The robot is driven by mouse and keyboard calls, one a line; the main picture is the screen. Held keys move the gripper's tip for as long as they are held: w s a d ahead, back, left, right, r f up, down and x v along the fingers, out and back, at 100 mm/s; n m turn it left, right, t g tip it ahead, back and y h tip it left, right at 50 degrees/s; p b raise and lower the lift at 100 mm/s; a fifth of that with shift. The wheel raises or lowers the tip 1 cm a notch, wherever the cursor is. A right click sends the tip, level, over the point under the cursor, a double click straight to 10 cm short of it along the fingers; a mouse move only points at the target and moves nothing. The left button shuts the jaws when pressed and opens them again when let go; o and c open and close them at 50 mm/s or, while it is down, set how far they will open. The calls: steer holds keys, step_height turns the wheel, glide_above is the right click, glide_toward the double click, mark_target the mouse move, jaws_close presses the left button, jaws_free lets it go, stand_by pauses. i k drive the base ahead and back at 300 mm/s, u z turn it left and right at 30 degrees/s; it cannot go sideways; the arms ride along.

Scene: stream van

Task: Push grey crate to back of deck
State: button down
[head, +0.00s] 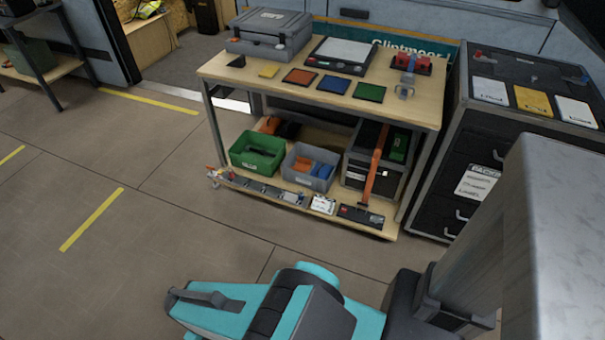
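A grey crate (297,175) stands on the lower shelf, or deck (340,217), of the wooden workbench, with blue and orange items inside. It sits between a green crate (244,165) on its left and a dark box (352,180) on its right. A strip of tools and labels lies along the shelf's front edge, before the crates. The space behind the grey crate is mostly hidden under the bench top. My gripper (178,300) is at the bottom of the view, over the floor, well apart from the crate. Its fingertips are not clear enough to tell open or shut.
An orange strap (373,165) hangs down the dark box front. The bench top (288,93) holds a grey case (268,36), coloured mats and a scale-like device. A black drawer cabinet (470,150) stands at the right. The floor left and in front of the bench is clear.

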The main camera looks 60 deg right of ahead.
mark_target(301, 149)
steer(key=z, duration=0.3)
steer(key=i, duration=0.8)
steer(key=z, duration=0.55)
steer(key=i, duration=0.55)
steer(key=z, duration=0.25)
